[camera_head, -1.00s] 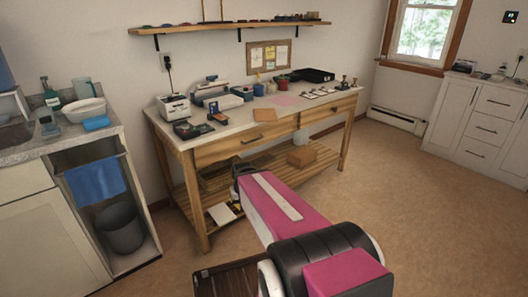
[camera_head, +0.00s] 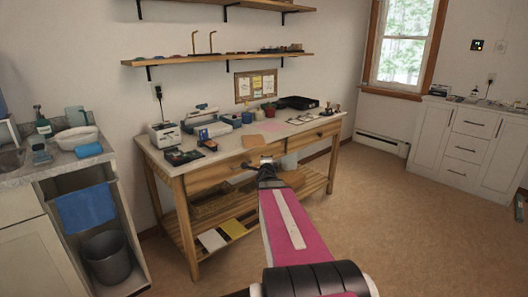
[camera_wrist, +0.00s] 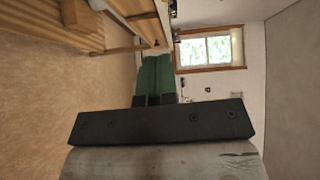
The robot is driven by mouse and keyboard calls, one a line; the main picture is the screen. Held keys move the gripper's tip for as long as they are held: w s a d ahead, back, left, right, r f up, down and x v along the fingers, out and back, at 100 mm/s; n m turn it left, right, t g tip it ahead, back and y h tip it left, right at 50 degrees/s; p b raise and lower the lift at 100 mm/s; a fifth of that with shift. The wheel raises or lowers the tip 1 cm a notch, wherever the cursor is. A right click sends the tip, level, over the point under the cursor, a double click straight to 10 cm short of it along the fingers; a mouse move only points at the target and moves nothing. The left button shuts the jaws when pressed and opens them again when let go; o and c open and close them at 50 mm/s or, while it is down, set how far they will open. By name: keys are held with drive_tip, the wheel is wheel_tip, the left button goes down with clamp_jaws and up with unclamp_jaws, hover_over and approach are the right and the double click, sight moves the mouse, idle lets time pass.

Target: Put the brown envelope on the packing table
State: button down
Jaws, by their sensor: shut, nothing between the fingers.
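A flat brown rectangle (camera_head: 262,160), apparently the brown envelope, lies on the packing table (camera_head: 228,158) at the front edge, near the middle. My gripper (camera_head: 266,161) is shut and empty.
The table's left end holds a label printer (camera_head: 165,135) and dark devices. White and yellow flat items (camera_head: 232,229) are on the lower shelf. Floor (camera_head: 400,220) to the right is clear.

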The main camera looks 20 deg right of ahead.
sight(253, 141)
drive_tip(key=a+x, duration=0.1)
drive_tip(key=x, duration=1.2)
drive_tip(key=shift+w+a+r+m, duration=0.3)
drive_tip(key=shift+w+a+r, duration=0.05)
drive_tip(key=shift+a, duration=0.05)
drive_tip(key=shift+w, duration=0.1)
drive_tip(key=w, duration=0.1)
drive_tip(key=w+a, duration=0.1)
drive_tip(key=shift+w, duration=0.35)
